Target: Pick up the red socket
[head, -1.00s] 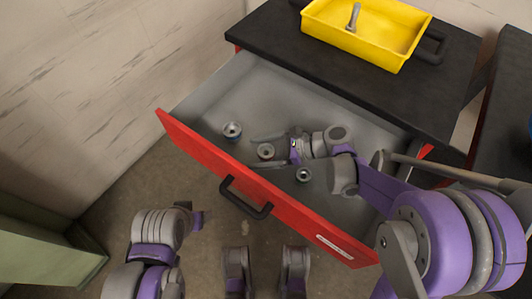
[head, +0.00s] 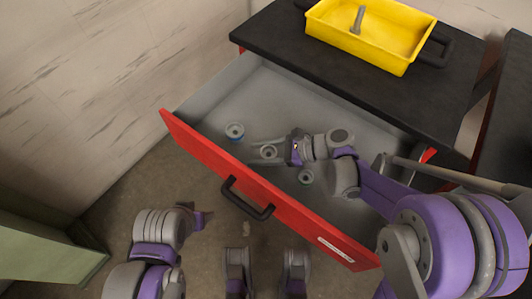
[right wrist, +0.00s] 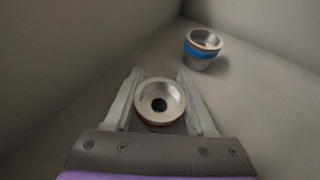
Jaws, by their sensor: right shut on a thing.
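The red socket (head: 268,152) is a grey metal ring standing in the open drawer. In the right wrist view the red socket (right wrist: 160,102) sits between the two fingers, its open top facing the camera and a thin reddish band showing low on its side. My right gripper (head: 254,152) reaches into the drawer from the right and is shut on this socket. In the right wrist view the gripper's fingers (right wrist: 160,74) lie on both sides of it. My left gripper (head: 198,218) is outside the drawer at the lower left; its fingers are not clear.
A blue-banded socket (head: 234,131) stands left of the held one; it also shows in the right wrist view (right wrist: 203,45). Another socket (head: 306,177) is near the drawer front. The red drawer front (head: 205,152) has a black handle. A yellow tray (head: 380,38) sits on the black top.

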